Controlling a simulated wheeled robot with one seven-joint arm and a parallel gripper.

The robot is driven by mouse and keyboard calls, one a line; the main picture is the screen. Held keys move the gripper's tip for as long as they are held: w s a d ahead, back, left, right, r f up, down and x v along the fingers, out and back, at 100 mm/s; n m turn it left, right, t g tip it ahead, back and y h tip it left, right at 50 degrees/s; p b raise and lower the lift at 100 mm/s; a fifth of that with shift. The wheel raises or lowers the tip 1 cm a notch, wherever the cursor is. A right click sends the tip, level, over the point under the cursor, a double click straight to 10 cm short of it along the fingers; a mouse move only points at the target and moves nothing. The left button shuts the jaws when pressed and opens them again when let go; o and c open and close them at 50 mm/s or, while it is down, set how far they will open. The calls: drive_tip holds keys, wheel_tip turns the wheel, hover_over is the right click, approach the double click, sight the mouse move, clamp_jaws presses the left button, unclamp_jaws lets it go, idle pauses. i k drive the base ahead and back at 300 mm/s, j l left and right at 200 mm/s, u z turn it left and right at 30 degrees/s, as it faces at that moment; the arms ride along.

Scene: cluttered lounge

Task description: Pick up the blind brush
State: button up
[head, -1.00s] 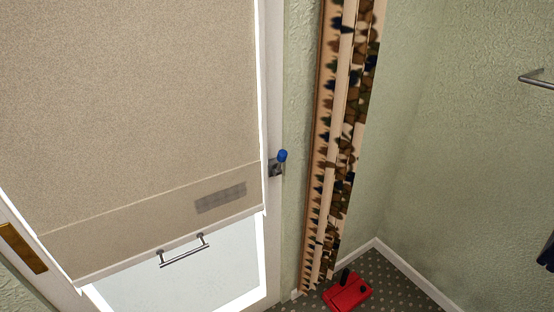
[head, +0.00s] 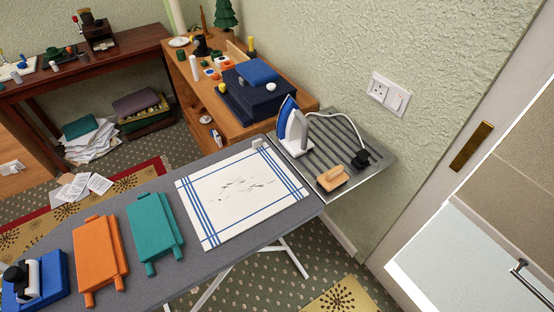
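I cannot say for certain which thing is the blind brush. A small tan wooden-backed piece (head: 332,178), which looks like a brush, lies on the grey ribbed iron rest (head: 372,184) at the right end of the ironing board. A blue and white iron (head: 292,127) stands upright behind it, and a black plug (head: 362,160) on a white cord lies just to its right. My gripper is not in view.
The grey ironing board (head: 185,182) holds a blue-striped cloth (head: 240,193), a teal piece (head: 155,228), an orange piece (head: 100,256) and a blue item (head: 38,282). A cluttered wooden desk (head: 228,126) stands behind. A door (head: 505,190) is at right.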

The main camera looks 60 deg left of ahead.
sight(330, 181)
drive_tip(key=j+u, duration=0.15)
drive_tip(key=u, duration=0.95)
